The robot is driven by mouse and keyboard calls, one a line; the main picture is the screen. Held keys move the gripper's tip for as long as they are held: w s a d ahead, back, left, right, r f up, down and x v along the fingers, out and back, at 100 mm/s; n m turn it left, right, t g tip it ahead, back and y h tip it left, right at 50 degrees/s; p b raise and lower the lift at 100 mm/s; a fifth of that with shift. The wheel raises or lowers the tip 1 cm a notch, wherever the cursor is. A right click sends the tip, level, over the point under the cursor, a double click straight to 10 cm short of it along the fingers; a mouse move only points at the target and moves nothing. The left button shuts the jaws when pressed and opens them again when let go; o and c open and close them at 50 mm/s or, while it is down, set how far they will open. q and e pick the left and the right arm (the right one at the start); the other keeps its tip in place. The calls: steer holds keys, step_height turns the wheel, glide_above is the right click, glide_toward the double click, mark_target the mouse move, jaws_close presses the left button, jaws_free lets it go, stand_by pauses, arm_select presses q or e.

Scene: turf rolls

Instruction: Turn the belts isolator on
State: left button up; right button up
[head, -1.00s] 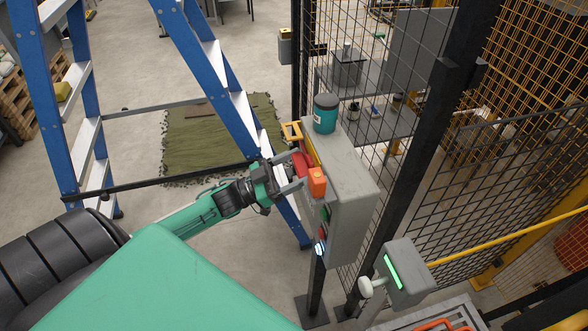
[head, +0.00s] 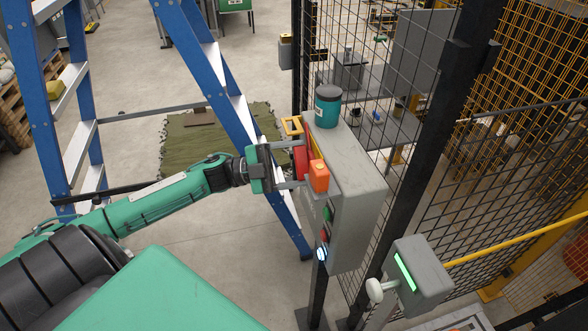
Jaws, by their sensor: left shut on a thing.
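A grey control box (head: 350,185) stands on a post at the mesh fence. A red rotary handle (head: 301,160), which looks like the isolator, sits on a yellow plate (head: 313,148) on the box's left face. My left gripper (head: 300,164) comes in from the left and is shut on this handle, one finger above and one below. The fingers partly hide the handle, and I cannot read its position. My right gripper is not in view.
A teal jar (head: 327,107) stands on top of the box. Below the handle are a green button (head: 328,213), a red button and a lit blue-white one. A blue stepladder (head: 222,92) stands close behind my left arm. A grey box with a green light (head: 423,275) is at the lower right.

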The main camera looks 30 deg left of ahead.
arm_select(q)
steer(key=m+g+b, duration=0.1)
steer(key=m, duration=0.2)
steer(key=m+g+y+b, duration=0.1)
steer(key=m+b, duration=0.1)
steer(key=m, duration=0.2)
steer(key=shift+m+y, duration=0.3)
steer(key=shift+r, duration=0.1)
stand_by(0.3)
steer(key=o, duration=1)
steer(key=shift+a, duration=0.1)
